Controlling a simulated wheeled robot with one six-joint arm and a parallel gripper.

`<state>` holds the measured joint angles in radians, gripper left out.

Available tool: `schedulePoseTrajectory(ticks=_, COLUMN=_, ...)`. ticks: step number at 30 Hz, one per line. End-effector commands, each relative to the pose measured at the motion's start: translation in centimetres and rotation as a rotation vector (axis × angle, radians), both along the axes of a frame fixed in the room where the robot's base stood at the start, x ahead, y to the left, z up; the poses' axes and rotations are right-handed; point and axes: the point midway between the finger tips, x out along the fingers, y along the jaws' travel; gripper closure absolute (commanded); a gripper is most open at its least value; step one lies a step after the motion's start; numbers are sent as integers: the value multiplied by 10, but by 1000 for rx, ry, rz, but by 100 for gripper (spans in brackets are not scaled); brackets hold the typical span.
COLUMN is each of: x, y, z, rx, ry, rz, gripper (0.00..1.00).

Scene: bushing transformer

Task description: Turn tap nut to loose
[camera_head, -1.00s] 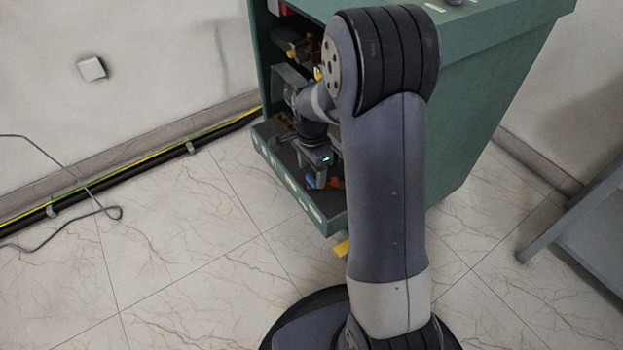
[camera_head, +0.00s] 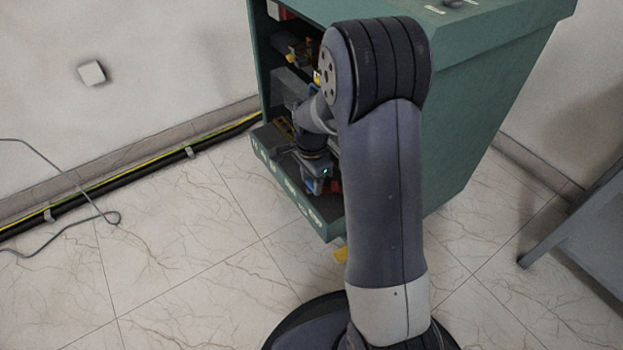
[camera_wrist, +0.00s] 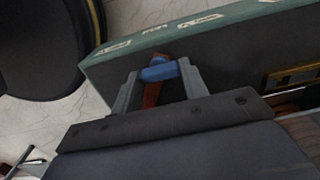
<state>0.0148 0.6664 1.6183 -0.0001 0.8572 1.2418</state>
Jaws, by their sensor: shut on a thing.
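In the wrist view, my gripper (camera_wrist: 158,88) has its two grey fingers on either side of a blue piece (camera_wrist: 160,72) on a red-brown part (camera_wrist: 152,94); the blue piece looks like the tap nut. The fingers are shut on it, inside the green cabinet's lower front ledge (camera_wrist: 215,32). In the head view, my gripper is at the open front of the green cabinet (camera_head: 480,110), low down. My arm hides much of the cabinet's inside, and the nut is too small to make out there.
A black and yellow cable run (camera_head: 120,225) follows the wall at the left. A loose thin cable (camera_head: 60,168) lies on the floor there. A grey table (camera_head: 580,235) stands at the right.

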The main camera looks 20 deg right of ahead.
Motion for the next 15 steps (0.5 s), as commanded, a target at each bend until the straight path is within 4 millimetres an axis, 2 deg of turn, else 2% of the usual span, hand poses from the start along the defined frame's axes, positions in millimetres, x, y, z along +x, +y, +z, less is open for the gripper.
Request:
schedulePoseTrajectory(ticks=3, x=0, y=0, z=0, rx=0, ry=-1, rz=0, gripper=81)
schedulePoseTrajectory(ticks=15, x=0, y=0, z=2, rx=0, ry=-1, rz=94, gripper=81)
